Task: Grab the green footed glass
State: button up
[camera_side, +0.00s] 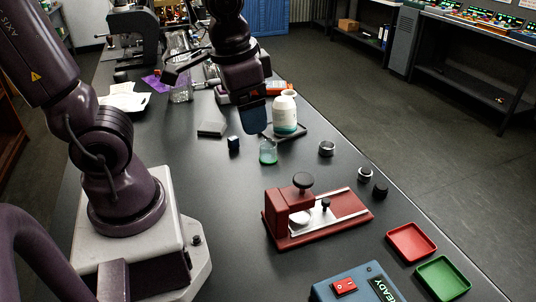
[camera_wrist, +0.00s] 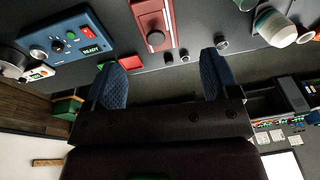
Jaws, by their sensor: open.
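The small green-tinted glass (camera_side: 268,152) stands upright on the dark table in the side view, in front of the white jar. A green-rimmed piece of what seems to be it shows cut off at the top edge of the wrist view (camera_wrist: 245,4). My gripper (camera_side: 254,118) hangs above the table, a little up and left of the glass in the side view, and does not touch it. In the wrist view my gripper (camera_wrist: 163,70) has its two blue fingers wide apart with nothing between them.
The white jar with a green band (camera_side: 285,114) stands close behind the glass on a dark pad. A red clamp fixture (camera_side: 300,215) stands in front, beside red (camera_side: 411,242) and green (camera_side: 442,278) trays.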

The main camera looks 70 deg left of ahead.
jog(key=w+a+f+m+g+y, duration=0.3)
jog(key=a+f+m+g+y, duration=0.1)
jog(key=a+f, duration=0.4)
jog(key=m+y, duration=0.8)
jog(key=m, duration=0.3)
send_near(265, 143)
jog(key=s+a+r, duration=0.2)
jog(key=s+r, duration=0.2)
jog(key=w+r+m+t, duration=0.1)
jog(key=w+m+t, duration=0.1)
jog(key=w, duration=0.1)
jog(key=shift+y, duration=0.3)
jog(key=f, duration=0.4)
jog(key=a+f, duration=0.1)
jog(key=f, duration=0.2)
jog(key=shift+s, duration=0.15)
jog(key=shift+a+f, duration=0.2)
jog(key=shift+a, duration=0.45)
jog(key=shift+a+f+m, duration=0.2)
jog(key=shift+a+m, duration=0.1)
jog(key=shift+a, duration=0.2)
jog(key=c, duration=1)
jog(key=shift+c, duration=0.2)
